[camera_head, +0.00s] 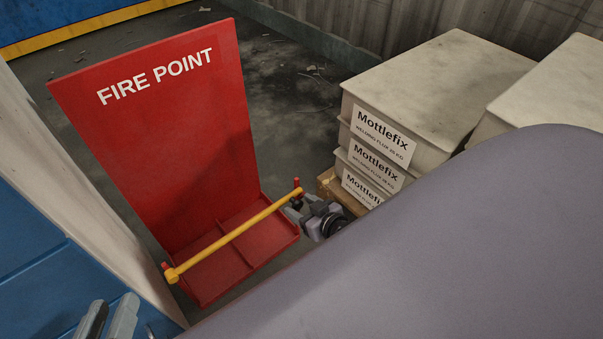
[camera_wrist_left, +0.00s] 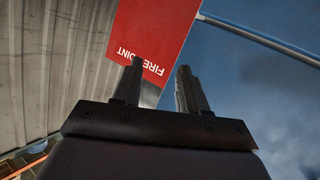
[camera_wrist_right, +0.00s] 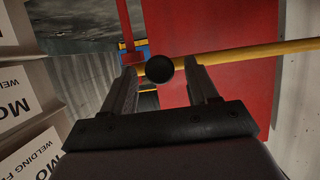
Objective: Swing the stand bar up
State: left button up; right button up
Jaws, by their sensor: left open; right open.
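The red FIRE POINT stand (camera_head: 165,120) has an upright panel and a divided tray at its foot. The yellow stand bar (camera_head: 235,233) lies across the tray's front, its left end lower in the picture. My right gripper (camera_head: 294,206) is open at the bar's right end. In the right wrist view, the bar (camera_wrist_right: 250,54) runs off to the right. There a dark round knob (camera_wrist_right: 159,69) shows between the open fingers; I cannot tell whether they touch it. My left gripper (camera_head: 108,318) is open and empty at the lower left, apart from the bar.
Stacked Mottlefix boxes (camera_head: 375,125) stand right of the stand, close to my right gripper. A blue surface (camera_head: 40,265) and a pale wall panel (camera_head: 70,165) are at the left. My grey arm covers the lower right. Dark floor (camera_head: 290,85) behind the stand is open.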

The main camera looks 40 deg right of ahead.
jog(key=shift+w+f, duration=0.1)
jog(key=shift+w, duration=0.15)
grip_shut()
